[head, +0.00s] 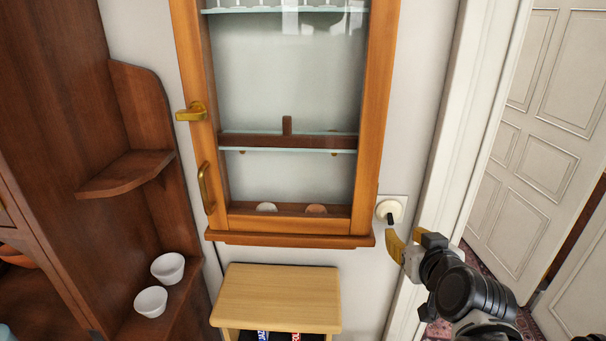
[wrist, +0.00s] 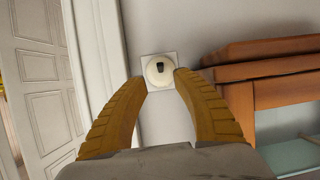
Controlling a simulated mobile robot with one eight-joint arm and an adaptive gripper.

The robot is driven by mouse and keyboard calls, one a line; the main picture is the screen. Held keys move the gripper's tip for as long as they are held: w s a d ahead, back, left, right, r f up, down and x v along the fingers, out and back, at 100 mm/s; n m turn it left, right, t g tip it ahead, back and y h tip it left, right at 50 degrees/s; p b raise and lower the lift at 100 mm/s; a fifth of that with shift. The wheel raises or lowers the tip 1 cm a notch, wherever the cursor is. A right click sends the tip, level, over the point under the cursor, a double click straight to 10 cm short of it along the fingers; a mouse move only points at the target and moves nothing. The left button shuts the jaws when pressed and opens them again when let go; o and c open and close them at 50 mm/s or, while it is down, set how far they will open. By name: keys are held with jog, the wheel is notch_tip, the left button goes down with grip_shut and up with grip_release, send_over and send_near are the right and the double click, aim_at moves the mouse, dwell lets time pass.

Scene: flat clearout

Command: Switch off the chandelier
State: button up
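No chandelier shows in either view. A round cream wall switch with a small dark lever (head: 390,212) sits on a square plate on the wall, just right of the cabinet's lower corner. It also shows in the wrist view (wrist: 160,69), straight ahead between the fingertips. My gripper (head: 403,245) is just below and right of the switch in the head view. In the wrist view its two yellow fingers (wrist: 155,82) are apart with nothing between them. I cannot tell whether a fingertip touches the switch plate.
A wooden glass-door cabinet (head: 373,130) hangs left of the switch; its lower corner (wrist: 265,75) is near my right finger. A white door frame (head: 455,150) and panelled door (head: 540,130) are on the right. A small wooden stand (head: 278,295) is below. White cups (head: 168,267) stand on a dark shelf.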

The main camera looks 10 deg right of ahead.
jog(key=shift+v, duration=1.55)
